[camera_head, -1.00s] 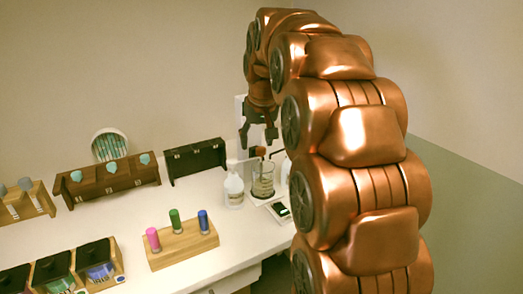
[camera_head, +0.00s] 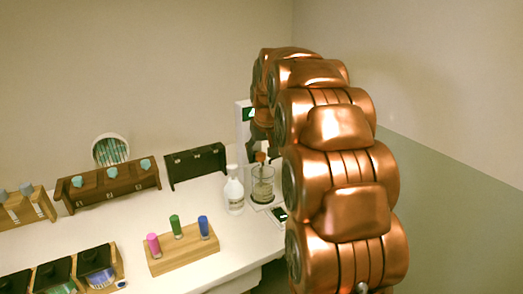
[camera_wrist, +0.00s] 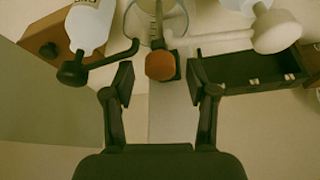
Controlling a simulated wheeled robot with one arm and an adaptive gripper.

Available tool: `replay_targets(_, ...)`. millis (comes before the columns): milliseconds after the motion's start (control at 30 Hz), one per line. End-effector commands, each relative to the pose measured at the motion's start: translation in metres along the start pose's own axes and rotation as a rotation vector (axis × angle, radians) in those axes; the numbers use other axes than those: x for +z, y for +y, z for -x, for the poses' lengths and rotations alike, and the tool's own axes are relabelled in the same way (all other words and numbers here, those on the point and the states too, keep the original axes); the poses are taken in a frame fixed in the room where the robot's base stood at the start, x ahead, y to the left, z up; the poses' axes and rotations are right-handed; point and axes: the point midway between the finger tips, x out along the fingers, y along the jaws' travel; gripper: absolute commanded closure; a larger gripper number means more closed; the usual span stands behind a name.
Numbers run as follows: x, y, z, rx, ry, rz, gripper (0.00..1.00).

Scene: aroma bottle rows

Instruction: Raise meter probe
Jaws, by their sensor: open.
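The meter probe shows an orange-brown knob (camera_wrist: 160,66) in the wrist view, with a thin stem reaching back into a glass beaker (camera_wrist: 134,22). In the head view the knob (camera_head: 260,157) stands above the beaker (camera_head: 262,188), which holds some liquid. My gripper (camera_wrist: 160,78) is open, its two dark fingertips on either side of the knob with a visible gap to each. Whether the fingers are level with the knob is unclear. In the head view my arm mostly hides the gripper.
A white bottle (camera_head: 233,192) stands left of the beaker. A small meter with a lit screen (camera_head: 278,214) lies in front of it. A dark hooked part (camera_wrist: 95,65) is close to the left finger. A dark rack (camera_head: 196,163) and wooden vial block (camera_head: 182,249) stand farther left.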

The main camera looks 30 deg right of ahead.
Motion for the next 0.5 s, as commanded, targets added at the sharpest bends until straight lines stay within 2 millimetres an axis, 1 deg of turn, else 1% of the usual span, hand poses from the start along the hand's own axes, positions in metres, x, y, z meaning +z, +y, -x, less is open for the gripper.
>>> replay_targets(100, 0.0001, 0.0000, -0.0038, 0.000, 0.001, 0.000, 0.43)
replay_targets(267, 0.0000, -0.0001, -0.0038, 0.000, 0.001, 0.000, 0.43)
replay_targets(367, 0.0000, -0.0001, -0.0037, 0.000, 0.001, 0.000, 0.51)
replay_targets(500, 0.0000, -0.0001, -0.0037, 0.000, 0.001, 0.000, 0.66)
